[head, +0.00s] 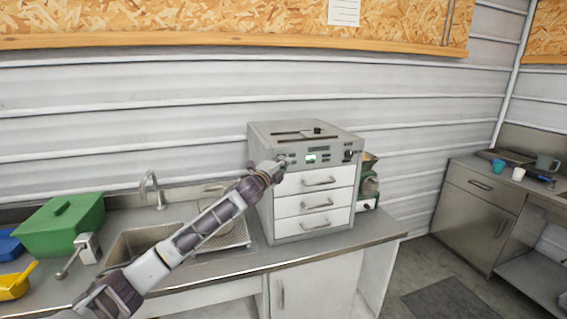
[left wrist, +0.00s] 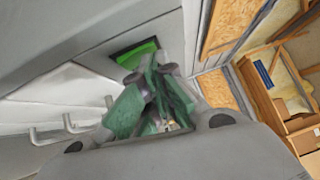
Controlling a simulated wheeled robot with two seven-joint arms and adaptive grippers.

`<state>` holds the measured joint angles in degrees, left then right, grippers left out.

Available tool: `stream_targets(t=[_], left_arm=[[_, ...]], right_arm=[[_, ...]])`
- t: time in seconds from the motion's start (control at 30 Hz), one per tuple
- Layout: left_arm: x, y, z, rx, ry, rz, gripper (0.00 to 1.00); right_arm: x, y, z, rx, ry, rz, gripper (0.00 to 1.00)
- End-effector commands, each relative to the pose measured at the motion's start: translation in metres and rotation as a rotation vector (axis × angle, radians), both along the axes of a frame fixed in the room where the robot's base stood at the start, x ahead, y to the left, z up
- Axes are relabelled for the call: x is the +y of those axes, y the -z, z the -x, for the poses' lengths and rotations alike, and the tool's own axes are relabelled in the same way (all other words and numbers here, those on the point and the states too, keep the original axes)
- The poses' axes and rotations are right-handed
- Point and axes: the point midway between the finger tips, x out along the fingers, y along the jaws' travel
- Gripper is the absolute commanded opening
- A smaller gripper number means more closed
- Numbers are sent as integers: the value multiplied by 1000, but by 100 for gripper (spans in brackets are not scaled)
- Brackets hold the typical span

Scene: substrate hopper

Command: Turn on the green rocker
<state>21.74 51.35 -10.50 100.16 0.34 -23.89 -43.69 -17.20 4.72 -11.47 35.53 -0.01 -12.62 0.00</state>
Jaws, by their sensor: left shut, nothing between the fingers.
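The green rocker (left wrist: 134,52) shows in the left wrist view as a bright green patch in a dark frame on a grey panel, just beyond my fingertips. In the head view it is hidden behind my left gripper (head: 280,164). That gripper is at the left end of the front panel of the grey drawer machine (head: 259,135). In the left wrist view my left gripper (left wrist: 158,72) is shut and empty, its fingers pointing at the panel. I cannot tell whether they touch the rocker or which way it is tipped. My right gripper is not in view.
The panel has a lit display (head: 311,157) and a dark knob (head: 348,155) right of my gripper. White drawers with handles (head: 318,181) lie below. A sink (head: 140,238), a tap (head: 152,185) and a green bin (head: 62,226) stand to the left.

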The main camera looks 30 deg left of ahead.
Motion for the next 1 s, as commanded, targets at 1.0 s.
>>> stream_targets(t=[1.0], left_arm=[[-2, 4, 33, 1, -1, 1, 0]], right_arm=[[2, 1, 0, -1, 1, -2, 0]])
